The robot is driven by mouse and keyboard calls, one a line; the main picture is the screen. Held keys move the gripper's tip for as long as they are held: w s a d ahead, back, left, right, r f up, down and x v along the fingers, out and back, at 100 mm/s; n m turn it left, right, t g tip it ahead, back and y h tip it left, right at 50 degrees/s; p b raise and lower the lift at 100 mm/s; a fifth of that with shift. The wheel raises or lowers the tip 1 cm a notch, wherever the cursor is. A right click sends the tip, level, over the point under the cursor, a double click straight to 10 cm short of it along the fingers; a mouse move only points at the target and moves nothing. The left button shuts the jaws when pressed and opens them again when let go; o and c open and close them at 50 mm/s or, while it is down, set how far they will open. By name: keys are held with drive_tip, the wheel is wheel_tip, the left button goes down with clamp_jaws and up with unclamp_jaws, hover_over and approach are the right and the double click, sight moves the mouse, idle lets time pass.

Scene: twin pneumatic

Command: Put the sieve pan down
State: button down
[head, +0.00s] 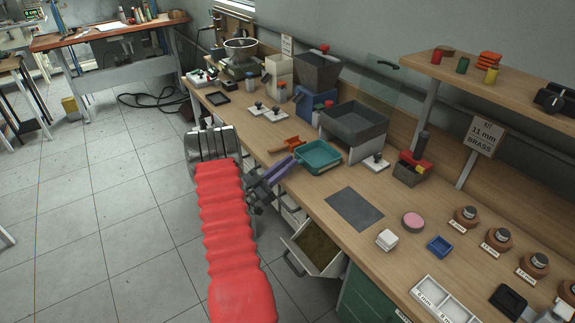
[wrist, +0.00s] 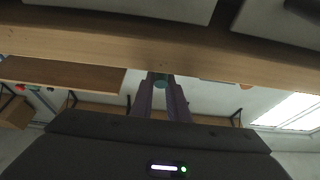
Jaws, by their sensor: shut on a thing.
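The sieve pan appears to be the teal rectangular pan (head: 318,155) at the front edge of the bench, in the middle of the head view. My gripper (head: 292,161) reaches in from the aisle side with its purple fingers at the pan's near left side. The fingers also show in the wrist view (wrist: 160,82), shut on a small bit of teal (wrist: 161,80). The pan looks about level. I cannot tell whether it touches the bench top or hangs just above it.
An orange scoop (head: 287,144) lies just left of the pan. A grey hopper tray (head: 355,122) on a white stand is behind it. A dark grey mat (head: 354,209) lies bare to the right. An open drawer (head: 316,248) juts out below the bench.

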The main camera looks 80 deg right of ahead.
drive_tip(key=shift+f, duration=0.15)
drive_tip(key=c, duration=1.7)
unclamp_jaws()
drive_tip(key=v, duration=1.2)
drive_tip(key=shift+w, duration=0.1)
